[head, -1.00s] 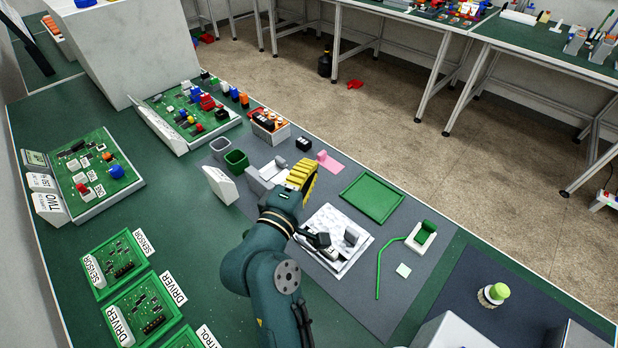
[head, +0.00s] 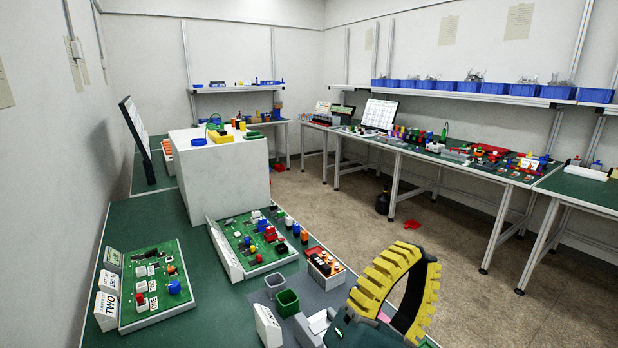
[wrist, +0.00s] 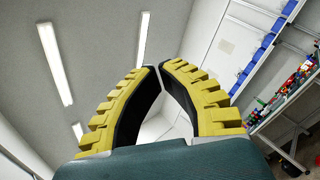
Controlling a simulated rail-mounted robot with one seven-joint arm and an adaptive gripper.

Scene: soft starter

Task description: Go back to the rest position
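My gripper (head: 420,254) is raised at the lower right of the head view, above the near workbench, with its yellow ribbed fingers pointing up. In the wrist view my gripper (wrist: 159,68) has its two fingertips together or almost touching. The fingers bow outward with an empty gap between them and hold nothing. The wrist camera looks up past them to the ceiling lights and walls. Most of my arm is out of the head view.
The green workbench (head: 160,220) carries two circuit boards (head: 152,282) (head: 250,240), small bins (head: 287,301) and a white block (head: 225,180). A component box (head: 326,268) stands beside my gripper. Benches line the far wall, with open floor (head: 330,205) between. The air around my fingers is clear.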

